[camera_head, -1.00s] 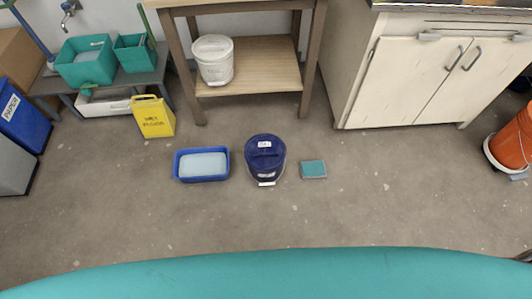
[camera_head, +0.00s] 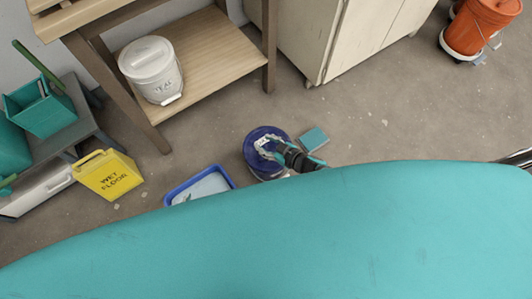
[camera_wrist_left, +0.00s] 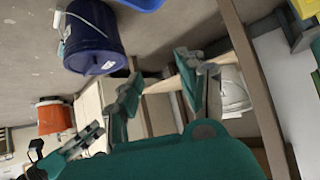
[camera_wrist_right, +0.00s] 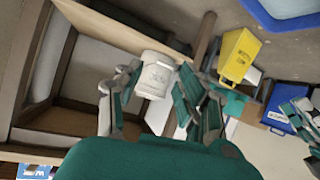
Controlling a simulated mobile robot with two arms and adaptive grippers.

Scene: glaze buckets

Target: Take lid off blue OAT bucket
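The blue bucket (camera_head: 250,158) stands on the floor with its dark blue lid on, partly covered in the head view by my right gripper (camera_head: 270,148). It also shows upper left in the left wrist view (camera_wrist_left: 90,35), with a white label on its lid. My right gripper is open and empty; the right wrist view (camera_wrist_right: 160,95) shows no bucket between its fingers, only the white bucket beyond. My left gripper (camera_wrist_left: 165,80) is open and empty, with the blue bucket off to one side.
A blue tray (camera_head: 172,193) and a teal-topped block (camera_head: 314,139) lie on the floor either side of the bucket. A white TEAL bucket (camera_head: 152,68) stands on the table's lower shelf. A yellow wet-floor sign (camera_head: 106,175) stands left; an orange bucket (camera_head: 478,25) stands far right.

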